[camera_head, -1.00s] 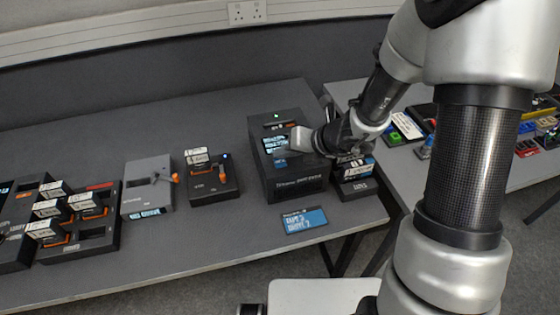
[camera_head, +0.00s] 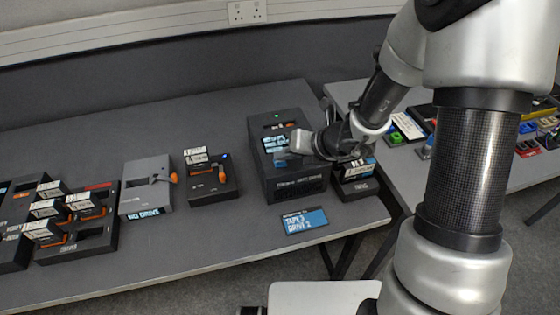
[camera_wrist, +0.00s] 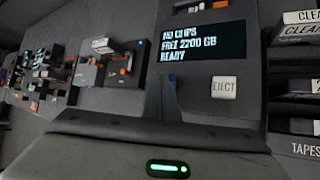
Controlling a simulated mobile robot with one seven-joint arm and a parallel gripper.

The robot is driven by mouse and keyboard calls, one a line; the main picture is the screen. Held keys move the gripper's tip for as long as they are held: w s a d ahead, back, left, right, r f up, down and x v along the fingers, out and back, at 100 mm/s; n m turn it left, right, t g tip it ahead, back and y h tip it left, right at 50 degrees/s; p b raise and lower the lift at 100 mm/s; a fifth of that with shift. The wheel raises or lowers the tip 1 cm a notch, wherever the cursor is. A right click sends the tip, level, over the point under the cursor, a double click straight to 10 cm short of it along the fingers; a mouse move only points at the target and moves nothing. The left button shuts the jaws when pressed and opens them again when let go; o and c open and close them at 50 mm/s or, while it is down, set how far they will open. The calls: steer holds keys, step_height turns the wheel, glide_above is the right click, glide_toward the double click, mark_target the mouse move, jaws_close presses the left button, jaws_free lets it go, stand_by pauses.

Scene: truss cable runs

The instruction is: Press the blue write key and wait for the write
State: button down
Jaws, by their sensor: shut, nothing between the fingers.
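The dark drive unit (camera_head: 292,185) stands on the bench with a lit screen (camera_head: 274,143) on its top. My gripper (camera_head: 287,151) is shut and empty, pointing down at the panel just below the screen. In the wrist view its fingertips (camera_wrist: 164,88) are left of EJECT. A narrow blue patch shows there; I cannot tell how much of it is the write key, nor whether the tips touch it.
A cartridge rack (camera_head: 356,183) stands close to the drive's right. A blue-labelled card (camera_head: 305,221) lies in front. A small dark dock (camera_head: 211,182) with a cartridge and a grey box (camera_head: 147,188) stand to the left. The bench behind them is clear.

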mark_target(284, 163)
steer(key=shift+f, duration=0.3)
steer(key=shift+r, duration=0.1)
stand_by(0.3)
steer(key=shift+r+p, duration=0.65)
steer(key=shift+r, duration=0.2)
step_height(284, 163, up, 5)
steer(key=p, duration=0.4)
steer(key=shift+r+p, duration=0.1)
steer(key=shift+p, duration=0.2)
